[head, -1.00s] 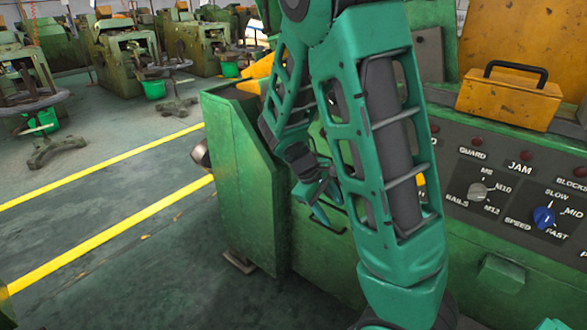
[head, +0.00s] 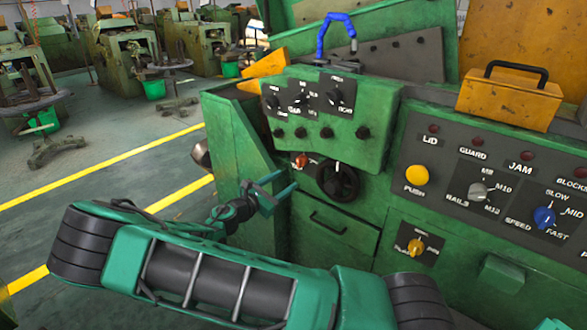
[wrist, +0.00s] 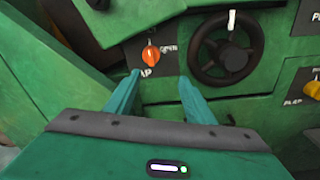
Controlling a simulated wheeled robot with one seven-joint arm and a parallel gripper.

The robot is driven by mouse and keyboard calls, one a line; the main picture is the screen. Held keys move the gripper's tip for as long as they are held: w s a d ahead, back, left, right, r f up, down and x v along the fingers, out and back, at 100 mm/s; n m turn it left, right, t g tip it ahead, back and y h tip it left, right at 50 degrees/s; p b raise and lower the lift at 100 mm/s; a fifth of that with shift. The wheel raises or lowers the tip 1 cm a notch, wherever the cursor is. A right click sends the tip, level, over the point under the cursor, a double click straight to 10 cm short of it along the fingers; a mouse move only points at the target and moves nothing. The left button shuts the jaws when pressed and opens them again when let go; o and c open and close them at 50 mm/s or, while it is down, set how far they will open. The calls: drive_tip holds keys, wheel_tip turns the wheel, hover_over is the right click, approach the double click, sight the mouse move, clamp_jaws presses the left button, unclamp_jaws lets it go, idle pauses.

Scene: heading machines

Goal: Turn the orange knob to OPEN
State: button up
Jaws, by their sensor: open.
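The small orange knob (head: 300,160) sits on a dark plate on the green machine front, left of a black handwheel. In the wrist view the orange knob (wrist: 151,55) is ahead of the fingers, with a label that seems to read OPEN at its right and a partly hidden label ending in AP below. The knob looks roughly upright; its exact setting is hard to tell. My gripper (head: 286,183) is open and empty, below and in front of the knob, apart from it. In the wrist view my gripper's (wrist: 160,77) fingertips lie below the knob, either side of it.
The black handwheel (head: 338,181) is close to the right of the knob. A green switch box (head: 330,115) juts out above. A yellow-orange knob (head: 416,247) and yellow push button (head: 417,175) are further right. A slanted green panel (head: 235,165) stands left.

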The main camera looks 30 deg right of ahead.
sight(298, 164)
drive_tip(key=shift+n+t, duration=0.5)
drive_tip(key=x, duration=0.6)
drive_tip(key=w+r+x, duration=0.1)
drive_tip(key=x, duration=0.3)
drive_tip(key=shift+a, duration=0.15)
drive_tip(key=shift+c, duration=0.7)
